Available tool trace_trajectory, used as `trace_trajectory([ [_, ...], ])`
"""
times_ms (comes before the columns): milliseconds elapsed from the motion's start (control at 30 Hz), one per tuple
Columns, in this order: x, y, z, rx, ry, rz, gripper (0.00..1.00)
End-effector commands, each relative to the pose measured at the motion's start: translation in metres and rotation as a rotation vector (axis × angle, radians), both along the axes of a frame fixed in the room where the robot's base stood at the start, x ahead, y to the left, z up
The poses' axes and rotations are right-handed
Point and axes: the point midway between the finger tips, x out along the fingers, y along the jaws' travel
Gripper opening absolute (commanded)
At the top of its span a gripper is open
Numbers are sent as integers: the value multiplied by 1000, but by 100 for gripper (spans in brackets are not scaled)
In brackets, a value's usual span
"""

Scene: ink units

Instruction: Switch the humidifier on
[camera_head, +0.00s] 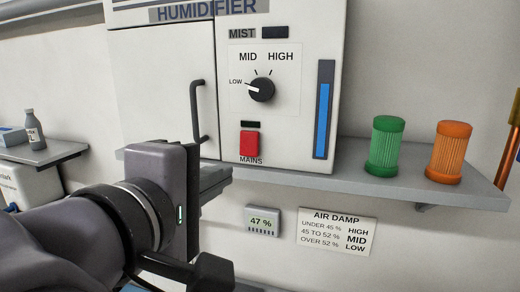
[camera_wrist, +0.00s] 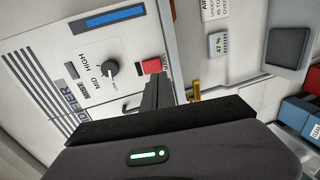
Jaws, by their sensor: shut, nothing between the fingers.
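The white humidifier (camera_head: 285,140) stands on a grey shelf. Its red MAINS switch (camera_head: 250,144) is low on the front, with a dark indicator above it. The switch also shows in the wrist view (camera_wrist: 151,66). The black dial (camera_head: 262,89) has its white pointer at LOW. The window beside MIST (camera_head: 275,32) is dark. My gripper (camera_head: 222,175) is shut and empty, below and left of the switch in the head view. In the wrist view its fingertips (camera_wrist: 157,82) are close to the switch; I cannot tell whether they touch.
A door handle (camera_head: 197,112) juts out left of the switch. A blue level gauge (camera_head: 323,110) is on the right of the front. Green (camera_head: 385,147) and orange (camera_head: 449,152) canisters stand on the shelf. A meter (camera_head: 262,221) below reads 47 %; the AIR DAMP card (camera_head: 337,231) pairs 45 to 52 % with MID.

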Motion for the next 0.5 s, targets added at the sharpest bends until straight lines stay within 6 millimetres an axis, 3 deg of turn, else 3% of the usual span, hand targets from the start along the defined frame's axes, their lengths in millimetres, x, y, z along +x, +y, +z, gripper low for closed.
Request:
trace_trajectory([
  [100,-3,9,10,-12,-33,16,0],
  [367,-2,8,10,-13,-34,15,0],
  [500,9,3,8,-14,-33,10,0],
])
